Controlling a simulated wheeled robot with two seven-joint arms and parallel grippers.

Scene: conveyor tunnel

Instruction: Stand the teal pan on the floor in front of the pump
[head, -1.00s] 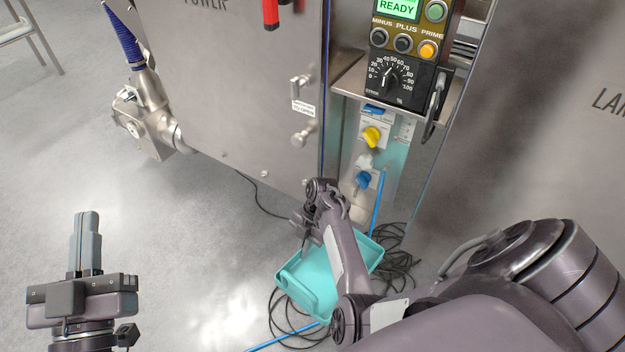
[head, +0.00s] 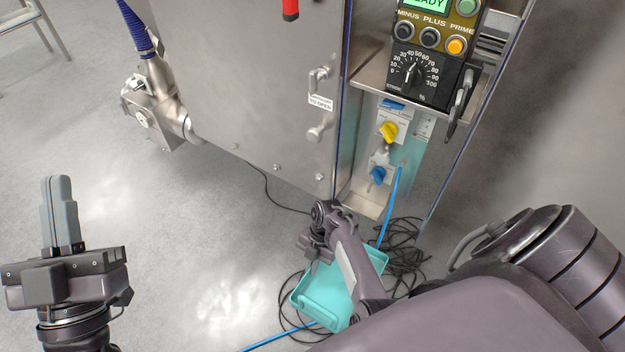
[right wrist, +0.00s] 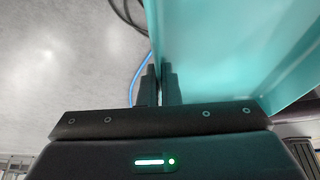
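The teal pan (head: 325,292) is a shallow tray in the lower middle of the head view, partly covered by my right arm. In the right wrist view its wall (right wrist: 205,45) runs between the two fingers of my right gripper (right wrist: 160,75), which is shut on it. I cannot tell whether the pan touches the floor. The pump, with a dial and buttons (head: 425,75), sits on a shelf above yellow and blue valves, behind and right of the pan. My left gripper (head: 60,210) is empty at the left, its fingers together.
Black cables (head: 405,255) lie coiled on the floor around and beside the pan. A blue hose (head: 392,205) drops from the valves. The steel cabinet (head: 245,90) stands behind, with a steel fitting (head: 155,115) on its left.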

